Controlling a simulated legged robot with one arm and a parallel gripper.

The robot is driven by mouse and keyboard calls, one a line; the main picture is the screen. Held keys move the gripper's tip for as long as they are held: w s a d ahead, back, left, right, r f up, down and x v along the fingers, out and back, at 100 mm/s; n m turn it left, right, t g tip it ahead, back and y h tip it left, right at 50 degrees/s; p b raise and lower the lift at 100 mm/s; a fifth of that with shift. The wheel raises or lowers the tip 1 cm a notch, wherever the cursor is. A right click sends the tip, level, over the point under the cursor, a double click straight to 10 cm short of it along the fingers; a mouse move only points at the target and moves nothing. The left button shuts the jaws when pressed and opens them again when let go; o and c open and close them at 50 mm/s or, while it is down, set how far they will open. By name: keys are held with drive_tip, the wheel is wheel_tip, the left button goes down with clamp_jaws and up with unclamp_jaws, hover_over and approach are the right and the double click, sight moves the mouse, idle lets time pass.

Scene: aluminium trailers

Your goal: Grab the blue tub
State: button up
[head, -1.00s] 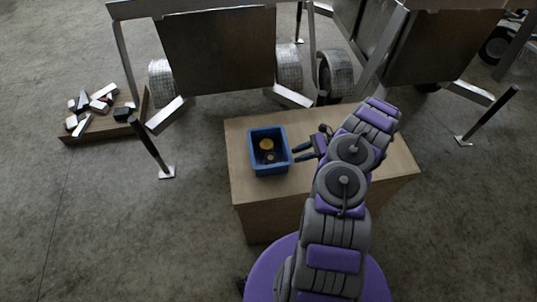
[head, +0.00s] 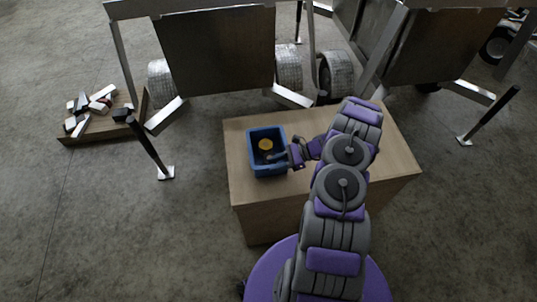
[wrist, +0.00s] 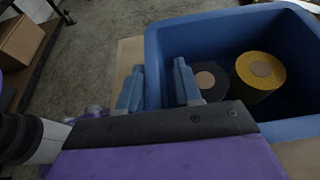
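The blue tub (head: 252,150) sits upright on the left part of the wooden box top. It holds two rolls, one with a yellow top (head: 265,144) and a dark one; both also show in the wrist view, the yellow-topped roll (wrist: 260,72) beside the dark roll (wrist: 208,80). My gripper (head: 283,157) is at the tub's right wall. In the wrist view its two blue-grey fingers (wrist: 157,78) are apart, one outside the tub and one inside, with the tub wall (wrist: 154,60) between them. I cannot tell whether either finger touches the wall.
The wooden box (head: 240,190) has free room on its right side. A low wooden pallet (head: 95,133) with loose blocks lies at the far left. Aluminium trailers with wheels (head: 335,72) stand behind the box, with a support leg (head: 150,150) to its left.

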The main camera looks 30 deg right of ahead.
drive_tip(key=shift+a, duration=0.1)
clamp_jaws()
idle(1.2)
